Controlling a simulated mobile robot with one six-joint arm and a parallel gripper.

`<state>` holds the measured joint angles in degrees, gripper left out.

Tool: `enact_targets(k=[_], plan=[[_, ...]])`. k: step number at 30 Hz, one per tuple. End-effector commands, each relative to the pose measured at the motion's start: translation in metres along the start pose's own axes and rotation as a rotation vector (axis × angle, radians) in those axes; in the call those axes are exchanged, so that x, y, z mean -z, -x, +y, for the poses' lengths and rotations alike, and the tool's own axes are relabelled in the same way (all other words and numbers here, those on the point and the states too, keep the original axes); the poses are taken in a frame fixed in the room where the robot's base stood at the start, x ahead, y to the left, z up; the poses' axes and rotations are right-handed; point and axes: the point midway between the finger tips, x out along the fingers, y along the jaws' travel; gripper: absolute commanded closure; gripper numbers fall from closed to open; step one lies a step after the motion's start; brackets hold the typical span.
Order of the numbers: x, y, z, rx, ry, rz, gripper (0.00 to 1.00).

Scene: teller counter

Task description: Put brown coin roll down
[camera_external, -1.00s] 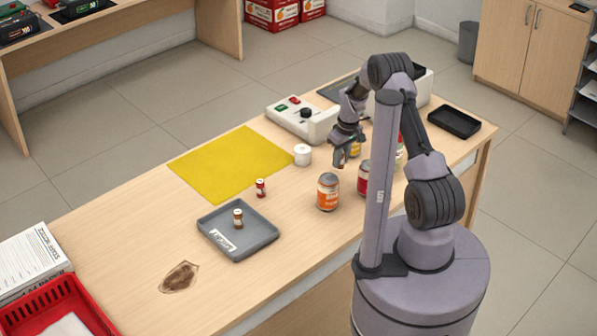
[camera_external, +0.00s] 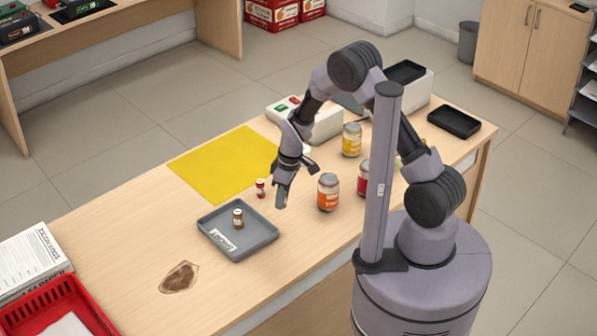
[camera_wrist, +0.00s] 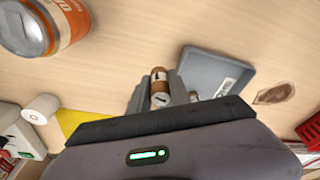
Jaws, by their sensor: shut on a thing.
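My gripper (camera_external: 281,196) is over the counter, just right of the grey tray (camera_external: 262,243). In the wrist view its jaws (camera_wrist: 162,98) are shut on a brown coin roll (camera_wrist: 159,86) with a pale end. In the external view the held roll is hidden or too small to tell. Another brown roll (camera_external: 238,219) stands upright in the tray, which has a white label. The tray also shows in the wrist view (camera_wrist: 208,62), with something small beside my jaw partly hidden.
An orange-labelled jar (camera_external: 328,193), a red one (camera_external: 363,180) and a yellow one (camera_external: 351,140) stand to the right. A brown patch (camera_external: 179,277) lies left of the tray. Counter around it is clear.

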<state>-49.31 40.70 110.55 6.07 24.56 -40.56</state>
Motion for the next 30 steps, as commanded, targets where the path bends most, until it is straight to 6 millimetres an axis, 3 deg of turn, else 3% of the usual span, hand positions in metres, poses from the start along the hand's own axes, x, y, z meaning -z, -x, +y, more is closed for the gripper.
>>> enact_targets(k=[1, 3, 6, 10, 14, 24, 27, 30], plan=[[-0.002, -0.003, -0.033, 0.009, 0.062, -0.003, 1.00], [-0.009, -0.006, -0.073, 0.018, 0.138, -0.006, 1.00], [-0.022, -0.008, -0.115, 0.026, 0.224, -0.009, 1.00], [-0.033, -0.009, -0.143, 0.030, 0.290, -0.009, 1.00], [-0.020, -0.013, -0.149, 0.032, 0.307, -0.008, 1.00], [0.091, -0.045, -0.135, 0.030, 0.305, -0.007, 1.00], [0.110, -0.049, -0.133, 0.031, 0.304, -0.009, 1.00], [0.118, -0.053, -0.132, 0.031, 0.303, -0.010, 1.00]])
